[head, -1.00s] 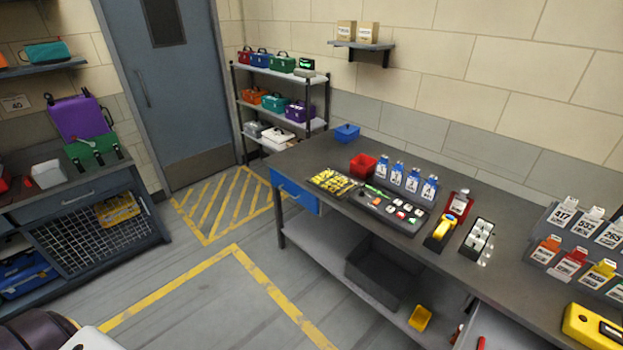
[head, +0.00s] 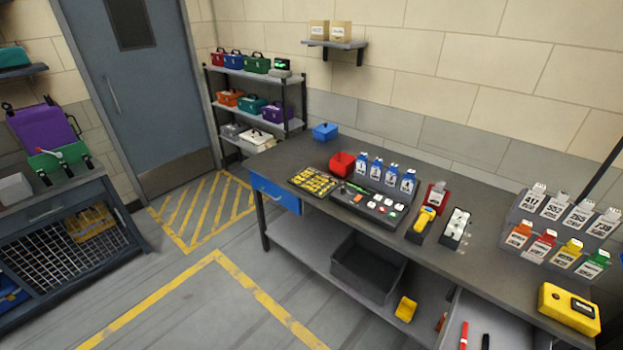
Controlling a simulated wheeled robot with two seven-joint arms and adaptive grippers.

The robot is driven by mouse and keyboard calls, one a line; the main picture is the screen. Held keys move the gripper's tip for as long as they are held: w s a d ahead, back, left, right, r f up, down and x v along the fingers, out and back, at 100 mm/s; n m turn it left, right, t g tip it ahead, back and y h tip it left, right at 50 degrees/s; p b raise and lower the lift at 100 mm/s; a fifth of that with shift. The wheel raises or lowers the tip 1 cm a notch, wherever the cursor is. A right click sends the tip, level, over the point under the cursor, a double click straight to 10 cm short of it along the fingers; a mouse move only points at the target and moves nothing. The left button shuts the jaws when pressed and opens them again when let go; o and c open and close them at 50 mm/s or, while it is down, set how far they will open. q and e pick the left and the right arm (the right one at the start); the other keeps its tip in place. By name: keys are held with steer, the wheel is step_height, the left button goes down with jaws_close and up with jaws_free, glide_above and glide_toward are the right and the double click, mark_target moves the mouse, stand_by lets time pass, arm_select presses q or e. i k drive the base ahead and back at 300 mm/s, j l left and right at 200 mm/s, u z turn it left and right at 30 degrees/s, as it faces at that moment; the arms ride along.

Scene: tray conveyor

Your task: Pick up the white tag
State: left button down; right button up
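Several white-topped tags with printed numbers stand in the back row of a grey tag rack (head: 513,212) at the right end of the bench. The leftmost white tag (head: 530,203) reads about 417. Another white tag (head: 578,216) stands farther right in the same row. A front row holds an orange tag (head: 519,235), a red tag (head: 541,245), a yellow tag (head: 567,253) and a green tag (head: 593,264). Neither of my grippers is in view.
The long grey bench (head: 480,264) also carries blue tags (head: 376,170), a red bin (head: 342,163), a black button panel (head: 366,203) and a yellow device (head: 569,309) in front of the rack. A drawer (head: 490,318) stands open below.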

mark_target(531, 201)
steer(key=z, duration=1.7)
